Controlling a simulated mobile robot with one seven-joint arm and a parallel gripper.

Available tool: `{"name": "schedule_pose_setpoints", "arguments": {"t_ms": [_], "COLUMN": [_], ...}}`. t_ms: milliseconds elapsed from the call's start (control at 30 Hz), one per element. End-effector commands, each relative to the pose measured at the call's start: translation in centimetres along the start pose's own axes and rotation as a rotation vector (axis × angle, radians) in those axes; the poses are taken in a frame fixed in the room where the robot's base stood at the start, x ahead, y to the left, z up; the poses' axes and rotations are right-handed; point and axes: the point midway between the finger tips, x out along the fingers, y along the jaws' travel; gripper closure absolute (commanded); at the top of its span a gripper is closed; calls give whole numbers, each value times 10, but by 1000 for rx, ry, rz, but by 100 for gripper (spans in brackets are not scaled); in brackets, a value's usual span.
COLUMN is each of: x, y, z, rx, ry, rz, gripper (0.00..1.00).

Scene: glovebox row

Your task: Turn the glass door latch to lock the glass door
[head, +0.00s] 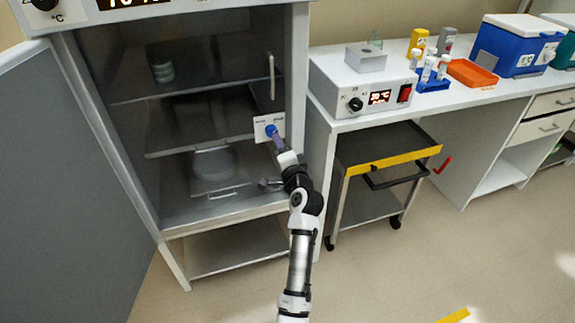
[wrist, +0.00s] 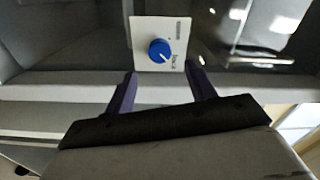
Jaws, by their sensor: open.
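The glass door latch is a round blue knob (wrist: 159,50) on a white plate (wrist: 145,27). In the head view the plate (head: 261,121) sits at the right edge of the cabinet front, below the vertical handle (head: 271,76) of the glass door (head: 205,85). The glass door appears closed. A pale mark on the knob points to the lower right in the wrist view; the small labels on the plate are hard to read. My gripper (wrist: 161,71) is open, its purple fingers spread either side of the knob's line and short of it. In the head view my gripper (head: 276,138) partly covers the latch.
A grey outer door (head: 65,190) stands wide open at left. Shelves (head: 195,135) with a few vessels show behind the glass. A cart (head: 385,150) with a yellow edge stands right of the cabinet, under a bench (head: 440,105) carrying a heater box, bottles and coolers.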

Motion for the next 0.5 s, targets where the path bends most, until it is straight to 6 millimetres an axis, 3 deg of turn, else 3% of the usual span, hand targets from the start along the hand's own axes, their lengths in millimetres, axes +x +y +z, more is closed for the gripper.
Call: {"name": "schedule_pose_setpoints", "arguments": {"t_ms": [200,500], "x": [-46,-71], "y": [2,0], "z": [0,0], "rx": [0,1], "ry": [1,-1], "rz": [1,0], "gripper": [45,45]}}
